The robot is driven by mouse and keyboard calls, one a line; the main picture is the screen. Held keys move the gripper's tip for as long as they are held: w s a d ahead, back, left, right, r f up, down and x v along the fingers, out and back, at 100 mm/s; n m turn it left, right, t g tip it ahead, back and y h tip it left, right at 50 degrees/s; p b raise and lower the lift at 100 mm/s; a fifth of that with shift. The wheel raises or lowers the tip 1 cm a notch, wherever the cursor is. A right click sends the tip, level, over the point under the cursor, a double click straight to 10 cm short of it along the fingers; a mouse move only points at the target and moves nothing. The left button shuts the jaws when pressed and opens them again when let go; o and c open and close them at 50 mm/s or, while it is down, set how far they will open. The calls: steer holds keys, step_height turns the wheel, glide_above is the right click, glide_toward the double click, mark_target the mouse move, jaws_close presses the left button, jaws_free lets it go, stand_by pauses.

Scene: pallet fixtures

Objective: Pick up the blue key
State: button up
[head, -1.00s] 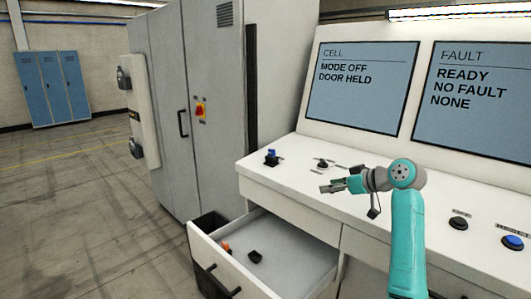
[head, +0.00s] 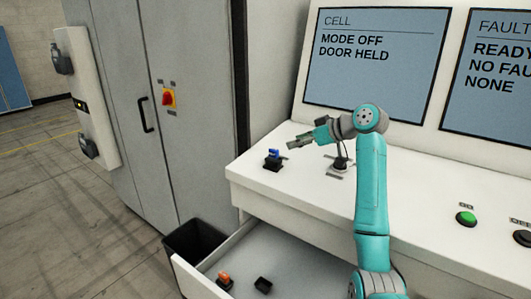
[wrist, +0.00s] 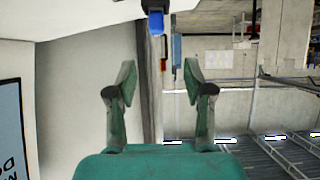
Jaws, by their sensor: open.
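The blue key (head: 273,153) stands upright in a small black holder (head: 272,164) at the left end of the white console top. It also shows in the wrist view (wrist: 156,21), at the top, ahead of the fingers. My gripper (head: 290,145) is just right of the key in the head view, a little above the console, pointing left toward it. In the wrist view its two fingers (wrist: 160,70) are spread with nothing between them. The key looks in line with the gap but beyond the fingertips. I cannot tell the exact distance.
A selector switch (head: 339,166) sits under my arm on the console. A drawer (head: 212,285) is open below, holding an orange item (head: 224,278) and a black holder (head: 263,284). A dark bin (head: 196,240) and grey cabinet (head: 190,60) stand left. A green button (head: 466,218) is at right.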

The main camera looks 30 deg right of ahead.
mark_target(275, 149)
steer(key=shift+d+f+x, duration=0.1)
steer(key=shift+d+x, duration=0.05)
steer(key=shift+x, duration=2.6)
steer(key=shift+d+f+x, duration=0.1)
steer(key=shift+x, duration=2.65)
jaws_close()
